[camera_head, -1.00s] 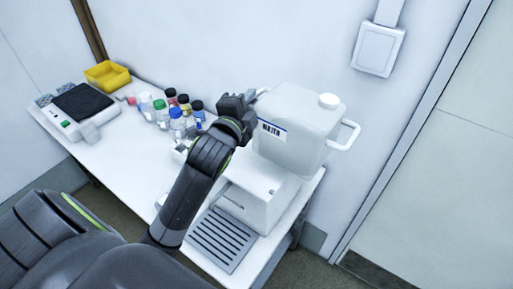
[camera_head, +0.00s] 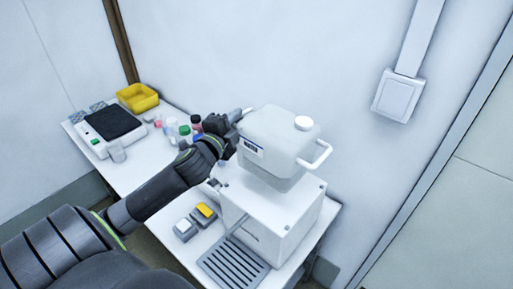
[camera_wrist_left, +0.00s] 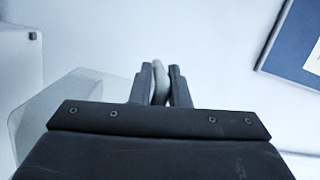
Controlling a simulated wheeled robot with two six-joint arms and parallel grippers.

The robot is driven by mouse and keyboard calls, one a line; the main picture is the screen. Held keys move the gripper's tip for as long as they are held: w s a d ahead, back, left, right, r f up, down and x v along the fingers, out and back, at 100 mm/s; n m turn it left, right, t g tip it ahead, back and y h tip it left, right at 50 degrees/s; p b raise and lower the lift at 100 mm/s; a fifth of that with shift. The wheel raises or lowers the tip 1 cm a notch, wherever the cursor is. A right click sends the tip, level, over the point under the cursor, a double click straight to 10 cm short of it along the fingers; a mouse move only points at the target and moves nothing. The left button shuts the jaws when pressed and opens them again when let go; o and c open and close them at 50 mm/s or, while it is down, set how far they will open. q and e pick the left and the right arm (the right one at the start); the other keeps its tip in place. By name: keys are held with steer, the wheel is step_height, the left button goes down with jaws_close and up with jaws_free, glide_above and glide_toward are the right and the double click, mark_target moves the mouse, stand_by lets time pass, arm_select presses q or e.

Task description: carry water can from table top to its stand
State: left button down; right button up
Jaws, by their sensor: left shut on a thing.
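The water can (camera_head: 280,140) is a white, translucent container with a white cap, a label on its left side and a white handle on its right. It stands upright over the top of its stand (camera_head: 265,225), a white box with a slotted drip tray in front. I cannot tell whether the can's base touches the stand. My left gripper (camera_head: 234,117) is shut on a pale handle at the can's left side. The wrist view shows this handle (camera_wrist_left: 160,85) between the fingers. My right gripper is not in view.
On the table (camera_head: 135,172) are a yellow bin (camera_head: 138,97), a device with a black pad (camera_head: 110,121) and several bottles, partly behind my arm. A wall and a switch box (camera_head: 397,96) are behind.

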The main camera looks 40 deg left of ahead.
arm_select(q)
step_height(320, 180, down, 8)
steer(key=c, duration=1.8)
jaws_free()
steer(key=shift+s+f, duration=0.1)
steer(key=shift+f, duration=0.15)
steer(key=o, duration=0.4)
steer(key=shift+d+r, duration=0.1)
steer(key=shift+s+d+b, duration=0.3)
steer(key=shift+s+b, duration=0.4)
steer(key=shift+s, duration=1.3)
steer(key=shift+s+d+b, duration=0.3)
steer(key=shift+s+b, duration=0.35)
steer(key=shift+s, duration=1.3)
steer(key=shift+s+d+b, duration=0.3)
steer(key=shift+s+b, duration=0.4)
steer(key=shift+s, duration=1.3)
